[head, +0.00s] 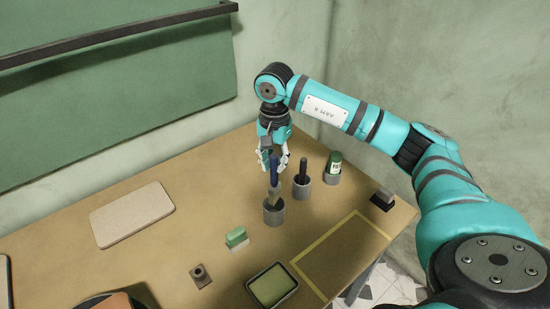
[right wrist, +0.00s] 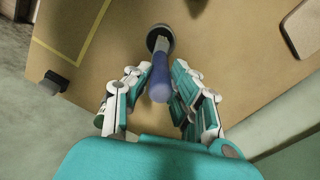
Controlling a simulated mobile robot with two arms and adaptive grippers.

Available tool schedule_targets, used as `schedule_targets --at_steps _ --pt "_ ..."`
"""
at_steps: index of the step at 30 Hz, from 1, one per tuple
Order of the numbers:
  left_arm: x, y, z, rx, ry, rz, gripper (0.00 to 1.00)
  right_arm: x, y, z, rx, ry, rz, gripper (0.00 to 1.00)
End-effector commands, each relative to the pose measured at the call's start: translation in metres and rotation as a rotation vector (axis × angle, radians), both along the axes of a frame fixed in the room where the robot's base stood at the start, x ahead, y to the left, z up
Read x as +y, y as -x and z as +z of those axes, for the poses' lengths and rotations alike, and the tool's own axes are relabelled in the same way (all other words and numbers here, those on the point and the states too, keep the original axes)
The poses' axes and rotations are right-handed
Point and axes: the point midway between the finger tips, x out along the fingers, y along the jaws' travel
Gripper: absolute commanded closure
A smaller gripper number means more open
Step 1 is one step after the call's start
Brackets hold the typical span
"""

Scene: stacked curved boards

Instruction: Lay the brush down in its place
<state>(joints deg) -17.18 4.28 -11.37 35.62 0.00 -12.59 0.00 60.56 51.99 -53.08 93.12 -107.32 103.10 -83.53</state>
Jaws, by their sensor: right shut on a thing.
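The brush (head: 274,172) has a blue handle and a paler lower part. It stands upright with its lower end at the mouth of a grey round holder (head: 273,213); I cannot tell whether it is inside or just above. My right gripper (head: 274,164) is shut on the blue handle from above. In the right wrist view the brush handle (right wrist: 160,80) lies between the fingers of my right gripper (right wrist: 153,75), with the dark round holder (right wrist: 160,37) beyond it. My left gripper is out of view.
Two more grey holders stand to the right, one with a black-handled tool (head: 303,170), one with a green item (head: 335,161). A yellow taped rectangle (head: 321,243) on the table (head: 180,235) is empty. A green block (head: 236,237), a tray (head: 252,284) and a pale board (head: 131,214) lie nearby.

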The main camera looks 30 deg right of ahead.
Motion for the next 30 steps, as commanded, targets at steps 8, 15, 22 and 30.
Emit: schedule_targets --at_steps 8,15,22,30 --pt "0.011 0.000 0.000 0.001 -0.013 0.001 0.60 0.000 0.000 0.000 0.000 0.001 -0.001 1.00" --pt "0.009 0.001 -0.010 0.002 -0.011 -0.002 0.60 0.000 0.000 -0.007 0.000 0.001 -0.002 1.00" --pt "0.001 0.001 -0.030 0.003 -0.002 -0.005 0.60 0.000 0.000 -0.030 -0.001 0.000 -0.002 1.00" --pt "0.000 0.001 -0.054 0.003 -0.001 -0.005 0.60 0.000 0.000 -0.060 0.001 0.000 -0.002 1.00"
